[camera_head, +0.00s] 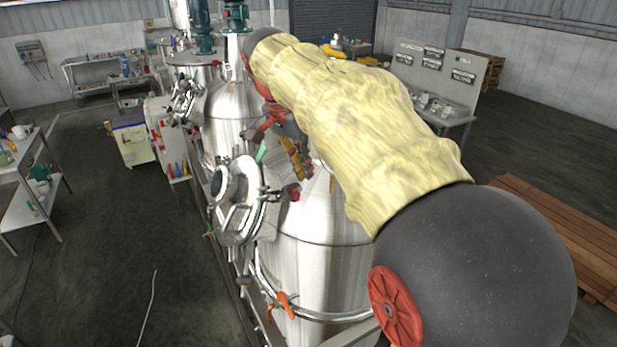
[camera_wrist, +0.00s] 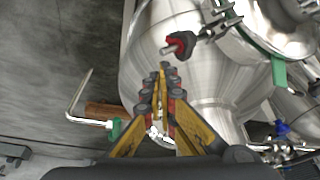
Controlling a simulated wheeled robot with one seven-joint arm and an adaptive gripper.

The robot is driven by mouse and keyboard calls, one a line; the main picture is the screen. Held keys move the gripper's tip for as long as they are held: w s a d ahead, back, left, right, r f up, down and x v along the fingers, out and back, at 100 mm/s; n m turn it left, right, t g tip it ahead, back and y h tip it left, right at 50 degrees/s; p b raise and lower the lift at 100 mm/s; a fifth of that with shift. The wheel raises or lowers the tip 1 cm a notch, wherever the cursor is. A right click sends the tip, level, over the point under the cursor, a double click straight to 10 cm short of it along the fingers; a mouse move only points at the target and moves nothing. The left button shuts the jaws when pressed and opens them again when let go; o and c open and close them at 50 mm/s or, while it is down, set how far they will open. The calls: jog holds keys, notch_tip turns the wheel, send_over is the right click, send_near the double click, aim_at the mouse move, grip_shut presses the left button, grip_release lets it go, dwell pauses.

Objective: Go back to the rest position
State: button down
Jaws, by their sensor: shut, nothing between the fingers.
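My gripper (camera_head: 299,163) is at the end of my arm, in front of the nearest steel tank (camera_head: 318,265) and beside its round hatch (camera_head: 240,200). Only part of it shows in the head view, below the yellow-covered arm. In the wrist view, the yellow and black fingers of my gripper (camera_wrist: 163,78) meet at their tips, shut and empty, with the tank wall (camera_wrist: 205,80) behind them. A red and black clamp knob (camera_wrist: 181,43) is just above the fingertips in the wrist view. I cannot tell whether the fingers touch anything.
More tanks (camera_head: 223,120) stand behind the nearest one. A green-handled hatch fitting (camera_wrist: 279,70) is right of the fingers. An orange-handled valve (camera_head: 283,303) is low on the tank. A shelf table (camera_head: 30,210) stands left, lumber (camera_head: 560,225) right. The left floor is mostly clear.

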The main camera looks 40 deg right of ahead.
jog(key=v, duration=0.8)
jog(key=shift+r, duration=0.25)
jog(key=shift+a, duration=0.1)
jog(key=w+a+f+n+t+y+b, duration=0.1)
jog(key=a+f+n+b, duration=0.1)
jog(key=f+n, duration=0.4)
jog(key=w+a+f+n+t+b, duration=0.1)
jog(key=a+f+n, duration=0.15)
jog(key=f, duration=0.45)
jog(key=s+a+f+n+t+y+b, duration=0.1)
jog(key=s+a+f+n+b, duration=0.2)
jog(key=f, duration=0.9)
jog(key=s+a+f+n+t+b, duration=0.1)
jog(key=s+a+f+n+b, duration=0.1)
jog(key=s+a+f+b, duration=0.5)
jog(key=s+a+f+n+t+y+b, duration=0.1)
jog(key=s+a+f+n+b, duration=0.2)
jog(key=f+b, duration=1)
jog(key=s+a+f, duration=0.3)
jog(key=shift+s+f+n+y, duration=0.3)
jog(key=shift+f+n, duration=0.05)
jog(key=shift+f, duration=0.05)
